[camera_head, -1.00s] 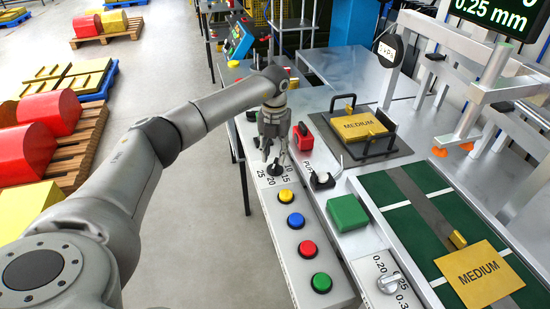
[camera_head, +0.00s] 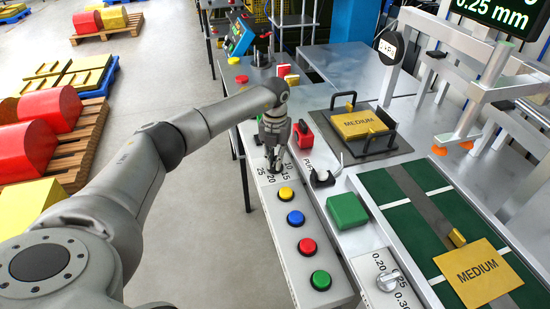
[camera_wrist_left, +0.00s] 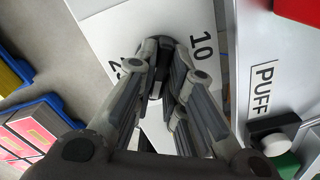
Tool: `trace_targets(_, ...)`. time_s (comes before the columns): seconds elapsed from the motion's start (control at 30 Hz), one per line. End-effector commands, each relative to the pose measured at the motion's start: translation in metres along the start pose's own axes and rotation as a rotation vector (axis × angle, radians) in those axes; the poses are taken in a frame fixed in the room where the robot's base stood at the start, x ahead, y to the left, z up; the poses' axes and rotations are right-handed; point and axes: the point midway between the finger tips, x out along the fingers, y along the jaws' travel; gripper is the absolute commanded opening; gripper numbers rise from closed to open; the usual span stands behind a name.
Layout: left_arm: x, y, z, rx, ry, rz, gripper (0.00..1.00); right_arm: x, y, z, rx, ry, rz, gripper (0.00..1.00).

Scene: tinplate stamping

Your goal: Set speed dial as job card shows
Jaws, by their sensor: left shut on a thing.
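The speed dial (camera_wrist_left: 157,88) is a dark knob on the white control panel, with the numbers 10, 15, 20 and 25 printed around it. My left gripper (camera_head: 274,166) comes down onto it from above and is shut on the knob. In the left wrist view the fingers (camera_wrist_left: 163,75) close around the knob and hide most of it, so its pointer cannot be read. The job card is not clearly identifiable; yellow plates marked MEDIUM lie on the stack holder (camera_head: 360,125) and on the green belt (camera_head: 479,273). My right gripper is not in view.
Yellow, blue, red and green buttons (camera_head: 296,218) run along the panel below the dial. A PUFF knob (camera_head: 322,178), a red block (camera_head: 303,134) and a green block (camera_head: 347,211) stand to the right. A thickness dial (camera_head: 387,281) is at the lower right. A display reads 0.25 mm.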

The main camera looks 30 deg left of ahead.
Motion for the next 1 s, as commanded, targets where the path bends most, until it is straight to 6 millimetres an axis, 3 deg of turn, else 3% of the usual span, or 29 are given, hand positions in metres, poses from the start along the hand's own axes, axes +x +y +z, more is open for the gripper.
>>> trace_targets(0.37,0.000,0.000,0.000,0.088,0.000,0.000,0.00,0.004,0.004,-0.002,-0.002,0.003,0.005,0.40)
trace_targets(1.0,0.000,0.000,0.001,0.648,-0.002,0.000,0.00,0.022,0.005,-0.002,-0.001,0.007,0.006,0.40)
